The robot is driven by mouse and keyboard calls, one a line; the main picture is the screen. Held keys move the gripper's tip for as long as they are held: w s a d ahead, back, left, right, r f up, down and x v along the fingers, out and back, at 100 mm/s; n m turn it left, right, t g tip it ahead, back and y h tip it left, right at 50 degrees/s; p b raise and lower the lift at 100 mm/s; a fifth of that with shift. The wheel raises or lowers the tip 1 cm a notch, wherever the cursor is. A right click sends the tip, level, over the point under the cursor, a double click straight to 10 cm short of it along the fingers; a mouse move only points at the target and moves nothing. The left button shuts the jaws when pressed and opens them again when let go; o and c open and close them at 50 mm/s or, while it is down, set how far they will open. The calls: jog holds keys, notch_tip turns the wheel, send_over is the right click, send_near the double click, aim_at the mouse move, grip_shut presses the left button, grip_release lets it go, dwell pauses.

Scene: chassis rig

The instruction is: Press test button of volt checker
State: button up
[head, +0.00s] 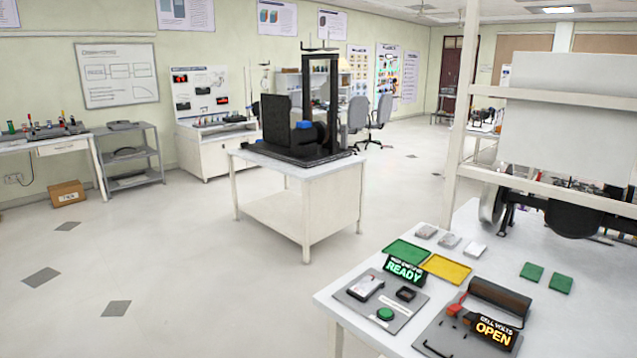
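A checker with a lit sign reading "CELL VOLTS OPEN" (494,332) stands on a grey plate (437,336) at the front of the white table. A dark brown cylinder (499,298) lies on that plate, with a small red part (454,310) at its left end and small black parts nearby. Which part is the test button I cannot tell. A round green button (385,313) sits on the neighbouring grey plate, beside a sign reading "READY" (404,271). My gripper is not in view.
The neighbouring plate also holds a white-topped device (366,288) and a small black frame (405,294). Behind are a green tray (407,251), a yellow tray (446,269), several small pale blocks (450,241) and two green squares (532,272).

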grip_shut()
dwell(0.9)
